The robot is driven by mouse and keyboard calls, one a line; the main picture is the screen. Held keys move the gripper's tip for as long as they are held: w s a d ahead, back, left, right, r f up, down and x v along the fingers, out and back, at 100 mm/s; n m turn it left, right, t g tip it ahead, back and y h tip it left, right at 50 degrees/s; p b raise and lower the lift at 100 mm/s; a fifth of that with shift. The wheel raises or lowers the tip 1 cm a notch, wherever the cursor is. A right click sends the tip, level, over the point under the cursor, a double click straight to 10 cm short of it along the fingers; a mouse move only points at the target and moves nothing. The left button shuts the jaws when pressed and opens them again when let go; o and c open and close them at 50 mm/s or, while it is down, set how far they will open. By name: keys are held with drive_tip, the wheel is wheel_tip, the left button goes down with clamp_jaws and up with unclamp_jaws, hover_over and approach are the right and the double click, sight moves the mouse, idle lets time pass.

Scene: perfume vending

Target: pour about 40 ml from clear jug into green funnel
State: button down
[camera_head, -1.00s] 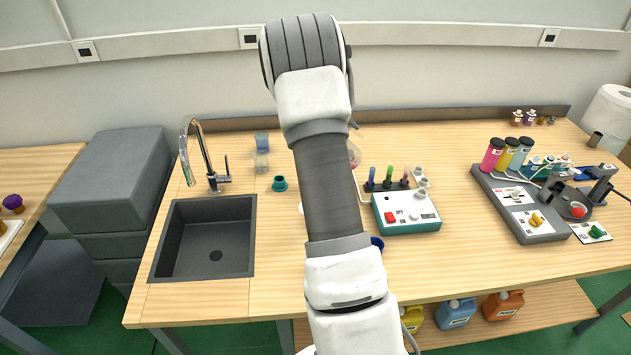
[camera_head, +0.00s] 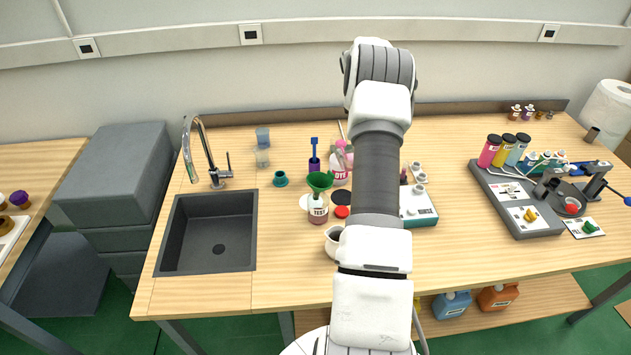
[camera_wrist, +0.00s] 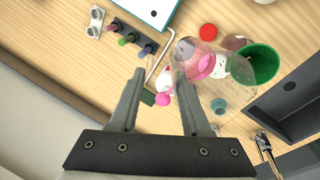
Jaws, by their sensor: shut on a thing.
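The green funnel (camera_head: 320,181) sits in the neck of a bottle labelled TEST (camera_head: 318,207) on the bench, left of my arm. In the wrist view the funnel (camera_wrist: 256,62) is at the upper right. The clear jug (camera_wrist: 205,64) shows pink through its wall. It lies by the right fingertip and reaches toward the funnel, apparently tilted. My gripper (camera_wrist: 158,88) is shut on the jug, though the exact contact is hard to see. In the head view my arm hides the gripper, and the jug is hard to separate from the pink things behind.
A pink-marked DYE container (camera_head: 339,176) stands behind the funnel. A red disc (camera_head: 342,212) and a white cup (camera_head: 333,240) are close by. The teal-and-white device (camera_head: 420,208) is right of my arm.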

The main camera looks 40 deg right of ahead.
drive_tip(key=shift+d+f+y, duration=0.2)
drive_tip(key=shift+d+y, duration=0.35)
drive_tip(key=shift+y, duration=0.05)
drive_tip(key=shift+d+f+y, duration=0.2)
drive_tip(key=shift+d+y, duration=0.3)
drive_tip(key=shift+y, duration=0.1)
drive_tip(key=shift+s+d+y, duration=0.1)
drive_tip(key=shift+d+y, duration=0.05)
drive_tip(key=shift+y, duration=0.15)
drive_tip(key=shift+s+f, duration=0.1)
idle(1.1)
